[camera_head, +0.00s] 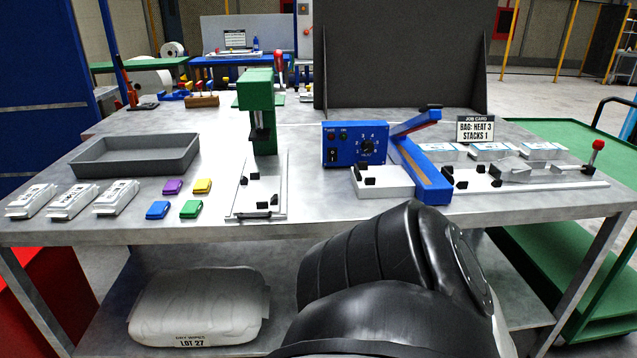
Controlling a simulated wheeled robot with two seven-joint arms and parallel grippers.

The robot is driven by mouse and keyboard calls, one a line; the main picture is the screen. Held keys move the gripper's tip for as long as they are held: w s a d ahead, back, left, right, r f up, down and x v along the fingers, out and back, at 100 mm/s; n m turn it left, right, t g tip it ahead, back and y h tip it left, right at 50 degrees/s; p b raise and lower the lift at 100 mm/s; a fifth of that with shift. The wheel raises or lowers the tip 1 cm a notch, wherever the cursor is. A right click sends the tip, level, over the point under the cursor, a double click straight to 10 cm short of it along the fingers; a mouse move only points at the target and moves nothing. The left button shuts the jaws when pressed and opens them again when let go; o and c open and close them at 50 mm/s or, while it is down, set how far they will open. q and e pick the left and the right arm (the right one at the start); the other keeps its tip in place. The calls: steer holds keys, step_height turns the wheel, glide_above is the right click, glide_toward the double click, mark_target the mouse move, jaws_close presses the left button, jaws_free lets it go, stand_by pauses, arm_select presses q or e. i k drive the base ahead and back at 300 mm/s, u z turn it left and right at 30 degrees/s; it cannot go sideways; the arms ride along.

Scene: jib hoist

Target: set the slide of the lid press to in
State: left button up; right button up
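The lid press appears to be the green upright press (257,103) at the middle of the table, with a lever ending in a red knob (279,57) on its right. Its slide seems to be the pale flat plate (245,205) with small black blocks on it. The plate lies in front of the press and reaches toward the table's front edge, so it looks out from under the head. I cannot tell where its back end stops. Neither gripper is in view; only a black link of my arm shows at the bottom.
A grey tray (90,161), white packs (73,200) and small coloured lids (190,209) lie left of the slide. A blue heat sealer (356,143) stands to the right, with a red-knobbed fixture (597,146) beyond. A dark panel (398,55) rises behind.

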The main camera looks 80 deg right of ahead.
mark_target(257, 194)
steer(key=z, duration=1.95)
steer(key=k, duration=0.95)
steer(key=z, duration=1.1)
steer(key=i, duration=0.95)
steer(key=u, duration=0.1)
